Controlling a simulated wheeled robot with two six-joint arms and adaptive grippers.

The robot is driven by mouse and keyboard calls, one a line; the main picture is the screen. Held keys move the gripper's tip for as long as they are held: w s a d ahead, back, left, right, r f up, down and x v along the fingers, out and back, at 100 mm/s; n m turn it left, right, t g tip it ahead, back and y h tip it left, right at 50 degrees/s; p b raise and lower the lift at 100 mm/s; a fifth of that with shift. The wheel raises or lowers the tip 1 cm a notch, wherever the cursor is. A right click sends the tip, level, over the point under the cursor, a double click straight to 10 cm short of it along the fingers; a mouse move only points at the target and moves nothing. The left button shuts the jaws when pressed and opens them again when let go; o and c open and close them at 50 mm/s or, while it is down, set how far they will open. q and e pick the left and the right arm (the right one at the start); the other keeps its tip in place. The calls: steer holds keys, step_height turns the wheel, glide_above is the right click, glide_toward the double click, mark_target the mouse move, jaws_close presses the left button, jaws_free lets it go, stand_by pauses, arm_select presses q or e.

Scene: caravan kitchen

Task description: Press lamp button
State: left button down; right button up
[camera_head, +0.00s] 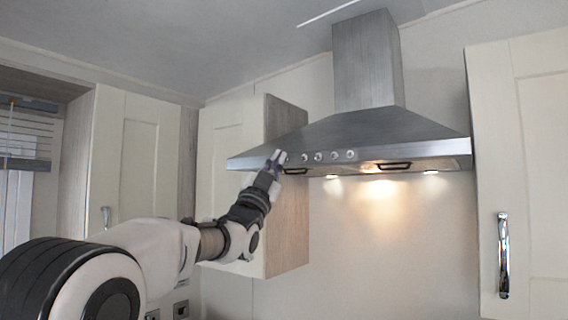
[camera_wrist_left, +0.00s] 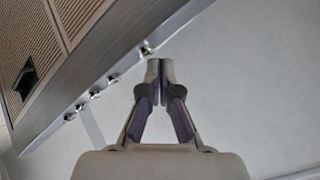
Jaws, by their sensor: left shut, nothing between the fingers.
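The range hood (camera_head: 370,130) hangs on the wall, with a row of several small round silver buttons (camera_head: 334,155) on its front edge. My left gripper (camera_head: 277,157) is shut and empty, raised at the left end of this row. In the left wrist view the closed fingertips (camera_wrist_left: 160,66) are very close to the end button (camera_wrist_left: 146,50), which sits a little apart from the others (camera_wrist_left: 96,93). I cannot tell whether they touch. Lamps (camera_head: 369,168) under the hood are lit and brighten the wall below. My right gripper is not in view.
A cream wall cabinet (camera_head: 225,150) with a wooden side panel (camera_head: 288,220) stands just left of the hood, behind my left arm. Another cabinet (camera_head: 530,150) with a metal handle (camera_head: 503,255) is at the right. The wall below the hood is clear.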

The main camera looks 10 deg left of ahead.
arm_select(q)
steer(key=shift+s, duration=0.15)
steer(key=s+a+b, duration=0.2)
steer(key=s+b, duration=0.3)
steer(key=shift+s+b, duration=0.35)
stand_by(1.0)
